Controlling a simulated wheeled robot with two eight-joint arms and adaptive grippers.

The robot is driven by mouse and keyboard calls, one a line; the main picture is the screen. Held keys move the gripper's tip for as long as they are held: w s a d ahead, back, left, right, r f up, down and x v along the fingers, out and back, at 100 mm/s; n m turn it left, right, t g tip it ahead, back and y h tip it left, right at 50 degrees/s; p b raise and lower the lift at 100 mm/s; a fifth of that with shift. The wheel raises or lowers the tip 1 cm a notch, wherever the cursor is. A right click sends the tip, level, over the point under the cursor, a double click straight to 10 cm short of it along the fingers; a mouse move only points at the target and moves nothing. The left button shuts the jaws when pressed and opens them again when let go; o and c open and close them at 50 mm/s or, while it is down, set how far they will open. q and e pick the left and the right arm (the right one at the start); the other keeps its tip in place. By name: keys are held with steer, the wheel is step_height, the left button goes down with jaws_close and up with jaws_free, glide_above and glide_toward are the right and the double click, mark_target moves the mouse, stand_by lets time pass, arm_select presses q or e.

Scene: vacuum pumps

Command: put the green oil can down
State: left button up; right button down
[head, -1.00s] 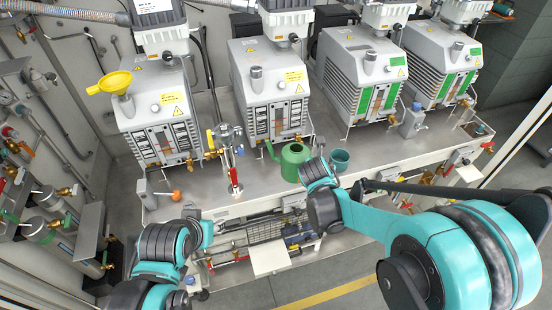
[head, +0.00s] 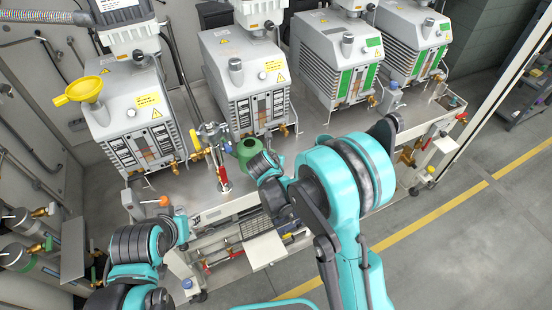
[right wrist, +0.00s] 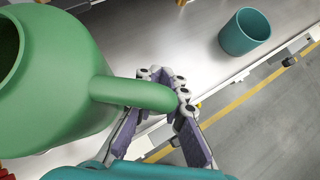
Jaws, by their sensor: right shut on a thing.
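The green oil can (head: 249,149) is at the bench's front middle, just right of the red-handled valve (head: 223,178), in front of the second pump from the left. In the right wrist view the can (right wrist: 60,75) fills the left side, open top upper left. In the head view my wrist covers part of the can. My left arm is at lower left; its gripper does not show.
Several grey pumps line the back; the leftmost (head: 128,115) carries a yellow funnel (head: 80,91). A white panel (head: 263,249) juts out below the bench front.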

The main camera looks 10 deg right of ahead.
step_height(320, 180, down, 3)
steer(key=shift+r+b, duration=0.1)
steer(key=shift+b, duration=1)
step_height(320, 180, down, 2)
steer(key=shift+f+b, duration=0.25)
steer(key=shift+b, duration=0.1)
steer(key=shift+f, duration=0.6)
steer(key=shift+f, duration=0.25)
steer(key=c, duration=1.5)
jaws_free()
steer(key=c, duration=0.4)
